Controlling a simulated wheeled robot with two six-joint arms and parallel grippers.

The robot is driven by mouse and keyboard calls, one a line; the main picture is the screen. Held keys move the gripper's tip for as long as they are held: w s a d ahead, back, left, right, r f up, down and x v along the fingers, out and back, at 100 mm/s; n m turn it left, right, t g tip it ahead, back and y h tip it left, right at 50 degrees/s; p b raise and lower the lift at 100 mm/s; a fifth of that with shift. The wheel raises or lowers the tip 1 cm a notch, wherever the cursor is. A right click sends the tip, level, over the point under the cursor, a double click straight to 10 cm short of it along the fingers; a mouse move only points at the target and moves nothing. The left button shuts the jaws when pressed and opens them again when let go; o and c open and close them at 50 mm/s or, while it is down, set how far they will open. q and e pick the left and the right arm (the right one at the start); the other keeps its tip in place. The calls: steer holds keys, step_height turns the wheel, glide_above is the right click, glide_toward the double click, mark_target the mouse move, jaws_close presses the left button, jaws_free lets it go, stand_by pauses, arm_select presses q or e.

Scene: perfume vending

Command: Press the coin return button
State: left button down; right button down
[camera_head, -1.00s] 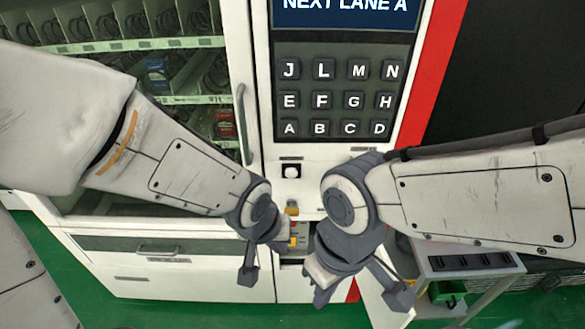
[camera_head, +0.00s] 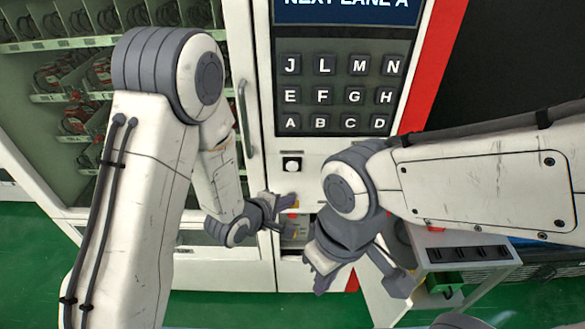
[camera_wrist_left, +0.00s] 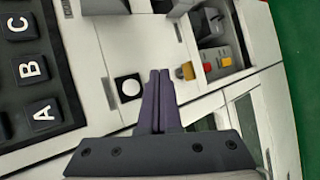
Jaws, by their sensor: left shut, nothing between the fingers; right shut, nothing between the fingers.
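A round white button (camera_head: 292,164) in a black square frame sits on the machine's white panel, below the keypad. It also shows in the left wrist view (camera_wrist_left: 130,88), just left of my left fingertips. Its label is too small to read, so I cannot tell for certain that it is the coin return button. My left gripper (camera_head: 285,204) is shut and empty, below the button and apart from it in the head view. Its fingers (camera_wrist_left: 159,74) point at the panel in the left wrist view. My right gripper (camera_head: 320,284) is shut and empty, lower and to the right.
A dark keypad (camera_head: 335,95) with letter keys is above the button, under a display (camera_head: 345,10). A yellow-brown knob (camera_wrist_left: 186,71) and a recess with red and yellow parts (camera_wrist_left: 222,58) lie right of my left fingers. A shelf (camera_head: 462,252) stands lower right.

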arm_select(q)
steer(key=shift+w, duration=0.15)
steer(key=p, duration=0.2)
glide_toward(295, 171)
steer(key=shift+w+d+f, duration=0.65)
steer(key=shift+d+f, duration=0.05)
steer(key=shift+f, duration=0.15)
steer(key=shift+w+d+f, duration=0.6)
steer(key=shift+d+f, duration=0.15)
steer(key=shift+f, duration=0.05)
steer(key=shift+w, duration=0.1)
stand_by(0.6)
steer(key=shift+w, duration=0.35)
steer(key=shift+w, duration=0.45)
stand_by(0.6)
steer(key=shift+s, duration=0.9)
steer(key=shift+s, duration=0.1)
